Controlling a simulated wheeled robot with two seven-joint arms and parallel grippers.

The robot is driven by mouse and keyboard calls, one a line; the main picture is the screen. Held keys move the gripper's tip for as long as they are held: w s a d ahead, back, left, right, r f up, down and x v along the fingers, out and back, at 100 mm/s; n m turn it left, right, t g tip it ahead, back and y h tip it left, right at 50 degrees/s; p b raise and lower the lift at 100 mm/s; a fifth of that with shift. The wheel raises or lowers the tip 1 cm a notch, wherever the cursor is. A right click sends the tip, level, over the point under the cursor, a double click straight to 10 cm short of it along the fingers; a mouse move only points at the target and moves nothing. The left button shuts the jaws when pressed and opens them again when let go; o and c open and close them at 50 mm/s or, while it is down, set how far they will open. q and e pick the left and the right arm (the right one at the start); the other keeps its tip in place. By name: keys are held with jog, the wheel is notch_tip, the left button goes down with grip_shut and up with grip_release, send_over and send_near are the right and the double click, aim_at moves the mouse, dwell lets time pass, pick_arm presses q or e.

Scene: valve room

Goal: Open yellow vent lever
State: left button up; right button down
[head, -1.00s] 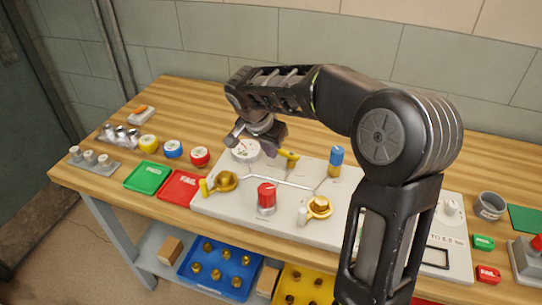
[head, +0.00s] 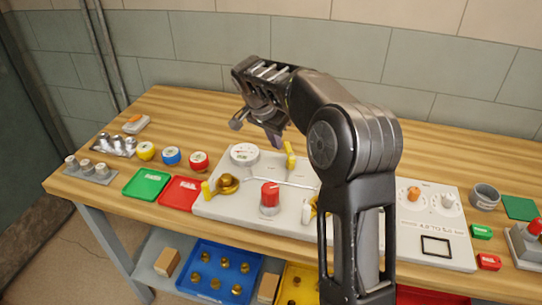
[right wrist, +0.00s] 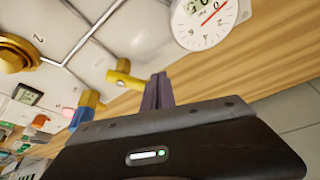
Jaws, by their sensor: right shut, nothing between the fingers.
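The yellow vent lever (head: 290,156) stands on the white valve panel (head: 240,207), right of the round gauge (head: 244,155). In the head view its bar points toward the back of the bench. It also shows in the right wrist view (right wrist: 124,77), just left of the fingertips. My right gripper (head: 276,139) is above the panel's back edge, just left of the lever's far end. Its fingers (right wrist: 158,92) are shut with nothing between them. I cannot tell whether they touch the lever. My left gripper is out of view.
A red knob (head: 270,197) and a brass valve with a yellow handle (head: 227,184) stand on the panel. My right arm hides the panel's middle right. Green (head: 147,185) and red (head: 178,192) trays lie at left. The bench's back strip is mostly clear.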

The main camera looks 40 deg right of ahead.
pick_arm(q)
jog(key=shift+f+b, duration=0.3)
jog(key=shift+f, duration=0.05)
pick_arm(e)
jog(key=shift+s+d, duration=0.1)
jog(key=shift+d, duration=1.25)
